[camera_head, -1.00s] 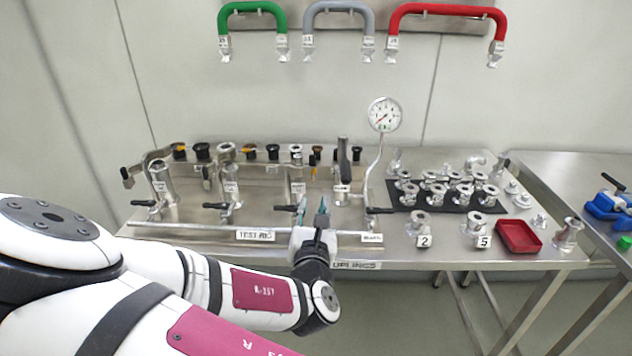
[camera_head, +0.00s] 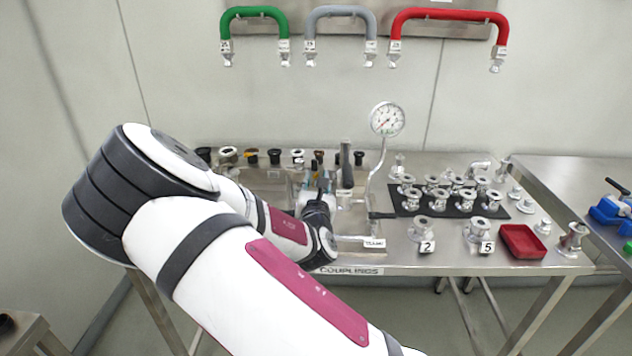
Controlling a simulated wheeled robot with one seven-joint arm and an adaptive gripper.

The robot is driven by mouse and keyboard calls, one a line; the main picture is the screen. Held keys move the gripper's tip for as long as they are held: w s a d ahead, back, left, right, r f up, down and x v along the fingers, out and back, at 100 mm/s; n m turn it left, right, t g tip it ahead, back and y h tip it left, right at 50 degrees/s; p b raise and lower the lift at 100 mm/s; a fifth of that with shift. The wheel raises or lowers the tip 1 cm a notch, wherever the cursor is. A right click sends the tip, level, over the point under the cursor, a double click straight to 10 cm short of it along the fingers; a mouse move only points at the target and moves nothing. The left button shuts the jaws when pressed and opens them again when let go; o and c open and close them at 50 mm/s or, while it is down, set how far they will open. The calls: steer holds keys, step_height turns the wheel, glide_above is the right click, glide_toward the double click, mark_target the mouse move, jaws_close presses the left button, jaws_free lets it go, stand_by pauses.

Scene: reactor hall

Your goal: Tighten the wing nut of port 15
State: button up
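The test rig (camera_head: 258,176) stands on the bench, with a row of dark and metal fittings along its back. My arm covers its left and front parts. My gripper (camera_head: 319,180) is over the middle of the rig, seen from behind; its fingertips are small and partly hidden by its own body. I cannot tell whether it is open, shut or touching anything. A metal post (camera_head: 346,164) stands just right of it. No number 15 is readable, and I cannot make out port 15 or its wing nut.
A pressure gauge (camera_head: 387,119) rises on a thin pipe right of my gripper. A black mat (camera_head: 403,212) with several metal couplings and a red tray (camera_head: 522,242) are further right. Green, grey and red hoses (camera_head: 447,14) hang on the wall. A second bench (camera_head: 560,172) stands at right.

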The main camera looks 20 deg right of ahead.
steer(key=shift+w, duration=0.1)
jaws_close()
steer(key=shift+d+m, duration=0.1)
steer(key=shift+m, duration=0.2)
steer(key=shift+f+m+p, duration=0.35)
steer(key=shift+m+p, duration=1)
steer(key=shift+m, duration=3.45)
steer(key=shift+f+m+p, duration=0.4)
steer(key=shift+m+p, duration=0.95)
steer(key=shift+m, duration=3.45)
steer(key=shift+f+m+p, duration=0.35)
steer(key=shift+m+p, duration=1)
steer(key=shift+m, duration=3.45)
